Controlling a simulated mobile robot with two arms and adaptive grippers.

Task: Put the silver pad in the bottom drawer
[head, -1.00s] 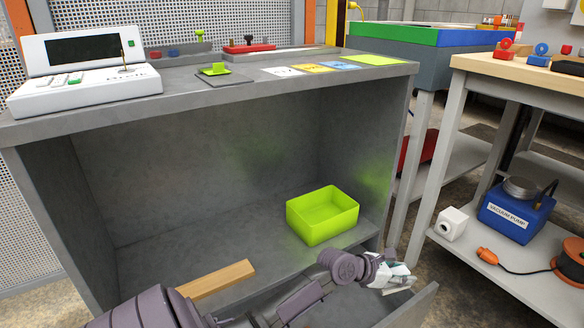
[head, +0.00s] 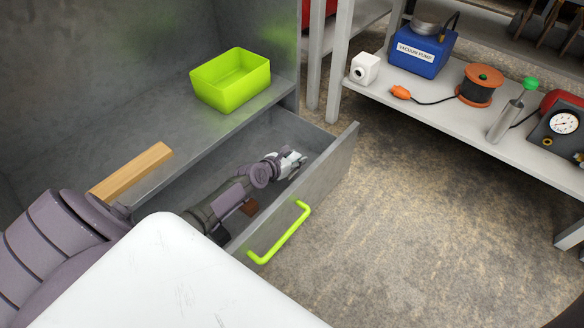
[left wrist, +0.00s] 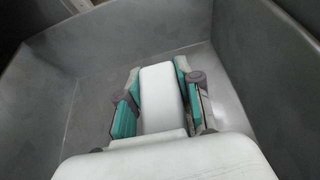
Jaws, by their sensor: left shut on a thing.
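The bottom drawer (head: 325,185) is pulled open under the cabinet, with a lime-green handle (head: 280,232) on its front. My left gripper (head: 292,163) reaches into the drawer near its right end. In the left wrist view the gripper (left wrist: 160,95) has teal-padded fingers on both sides of a smooth pale piece, which I take to be the silver pad (left wrist: 161,88). The grey drawer walls and floor surround it in that view. I cannot tell whether the pad touches the drawer floor. My right gripper is not in view.
A lime-green bin (head: 230,82) and a wooden bar (head: 131,171) rest on the cabinet shelf above the drawer. A small brown object (head: 250,207) shows inside the drawer. A low shelf at right holds a blue vacuum pump (head: 418,55). The floor (head: 420,210) before it is clear.

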